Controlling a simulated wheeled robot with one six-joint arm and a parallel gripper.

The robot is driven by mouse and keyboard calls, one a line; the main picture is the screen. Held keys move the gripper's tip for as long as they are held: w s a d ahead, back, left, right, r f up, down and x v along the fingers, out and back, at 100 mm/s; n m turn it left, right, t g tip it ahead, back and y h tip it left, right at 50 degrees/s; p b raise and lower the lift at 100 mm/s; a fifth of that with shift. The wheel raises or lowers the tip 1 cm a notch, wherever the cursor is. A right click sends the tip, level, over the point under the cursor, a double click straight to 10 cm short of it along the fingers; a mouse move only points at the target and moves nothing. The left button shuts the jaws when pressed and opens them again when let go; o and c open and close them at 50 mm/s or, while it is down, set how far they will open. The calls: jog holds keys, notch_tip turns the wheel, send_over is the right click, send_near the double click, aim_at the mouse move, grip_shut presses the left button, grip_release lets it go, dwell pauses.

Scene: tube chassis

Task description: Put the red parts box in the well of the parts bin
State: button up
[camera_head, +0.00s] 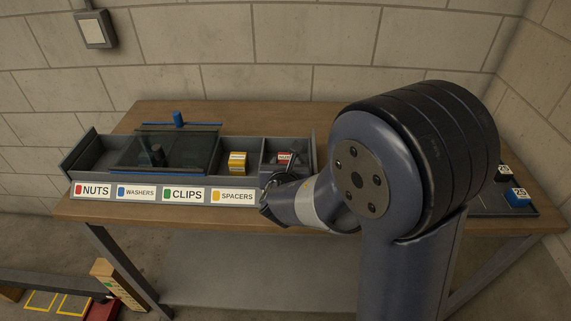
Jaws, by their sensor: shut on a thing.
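The grey parts bin (84,167) stands on the wooden bench, its front labelled NUTS, WASHERS, CLIPS and SPACERS. The red parts box (284,156), with a white label, shows at the bin's right-end compartment. My gripper (281,166) reaches in from the front right and is shut on the red box. My wrist and the dark gripper body hide part of that compartment. I cannot tell whether the box touches the compartment floor. A yellow box (238,157) sits in the compartment to the left.
A dark see-through cover (168,148) with a blue knob (178,119) lies over the bin's middle. The left-end compartment looks open. A tray (490,208) at the bench's right holds a blue box (517,197) and a dark one (504,174). My arm hides much of the right side.

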jog(key=shift+f, duration=0.2)
jog(key=o, duration=1)
jog(key=shift+r, duration=0.1)
jog(key=shift+r, duration=0.1)
jog(key=shift+s+r, duration=0.15)
jog(key=shift+p+v, duration=0.75)
jog(key=shift+v, duration=5.1)
